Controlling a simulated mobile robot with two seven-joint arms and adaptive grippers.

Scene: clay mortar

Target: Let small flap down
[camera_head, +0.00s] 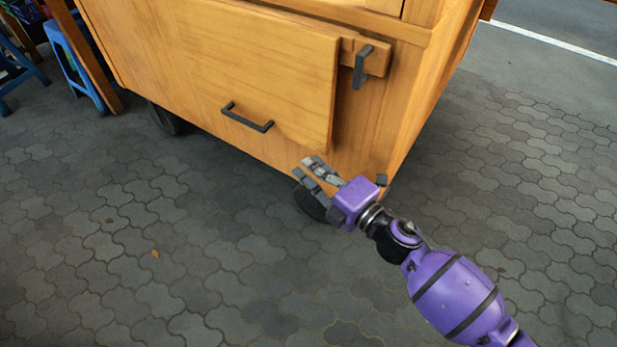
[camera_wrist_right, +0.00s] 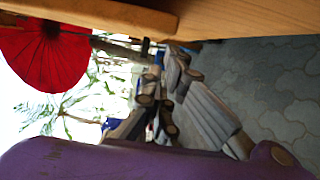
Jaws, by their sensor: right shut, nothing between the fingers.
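A wooden cart (camera_head: 385,120) fills the upper middle of the head view. A wooden flap panel (camera_head: 262,70) with a dark bar handle (camera_head: 247,117) lies over its front; I cannot tell its exact tilt. A small wooden latch bar with a dark upright handle (camera_head: 361,67) sits at the panel's upper right edge. My right gripper (camera_head: 308,170) is shut and empty, below the panel's lower right corner and apart from the handle. Its fingers also show in the right wrist view (camera_wrist_right: 172,100), beneath a wooden edge (camera_wrist_right: 90,14). My left gripper is not in view.
Dark wheels (camera_head: 163,119) stand under the cart. Blue stools (camera_head: 75,65) are at the far left. The grey paved ground (camera_head: 130,260) is clear in front and to the right. A red parasol (camera_wrist_right: 45,55) shows in the wrist view.

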